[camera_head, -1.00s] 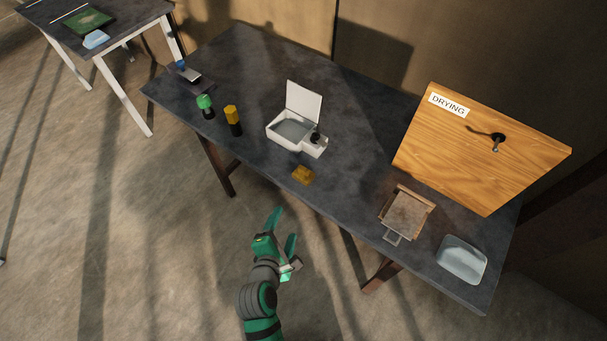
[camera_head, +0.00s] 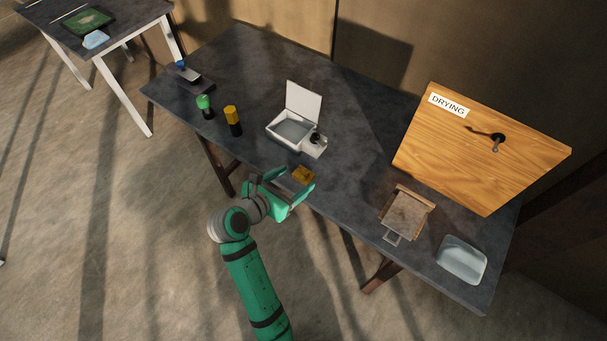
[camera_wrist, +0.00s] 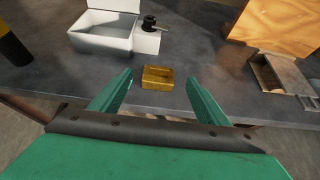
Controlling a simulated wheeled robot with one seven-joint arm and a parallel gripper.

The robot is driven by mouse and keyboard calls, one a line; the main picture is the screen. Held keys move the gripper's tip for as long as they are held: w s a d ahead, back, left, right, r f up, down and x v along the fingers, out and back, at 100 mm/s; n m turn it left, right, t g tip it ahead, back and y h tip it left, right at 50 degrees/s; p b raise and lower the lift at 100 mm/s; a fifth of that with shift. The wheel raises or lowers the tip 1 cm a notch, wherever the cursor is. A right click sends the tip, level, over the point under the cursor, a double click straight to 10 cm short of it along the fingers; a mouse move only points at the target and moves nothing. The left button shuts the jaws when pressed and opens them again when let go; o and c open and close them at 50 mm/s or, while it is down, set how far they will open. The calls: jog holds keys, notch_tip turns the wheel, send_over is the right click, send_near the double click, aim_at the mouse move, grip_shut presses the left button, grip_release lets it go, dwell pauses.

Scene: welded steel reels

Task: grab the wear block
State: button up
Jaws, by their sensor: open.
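The wear block is a small yellow-brown block (camera_head: 303,175) near the front edge of the dark table. It also shows in the wrist view (camera_wrist: 158,77), beyond my fingertips and roughly centred between them. My green gripper (camera_head: 285,190) is open and empty at the table's front edge, just short of the block. In the wrist view its two fingers (camera_wrist: 160,85) stand apart on either side of the block's line. I cannot tell from these frames whether a finger touches the block.
Behind the block stands an open white box (camera_head: 290,130). Left of it are a yellow-topped black bottle (camera_head: 233,121) and a green-topped one (camera_head: 205,106). To the right are a wooden tray (camera_head: 407,213), a clear dish (camera_head: 462,260) and a wooden "DRYING" cabinet (camera_head: 480,150).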

aim_at(303, 173)
jog(key=shift+x, duration=3.05)
jog(key=shift+w+r, duration=0.1)
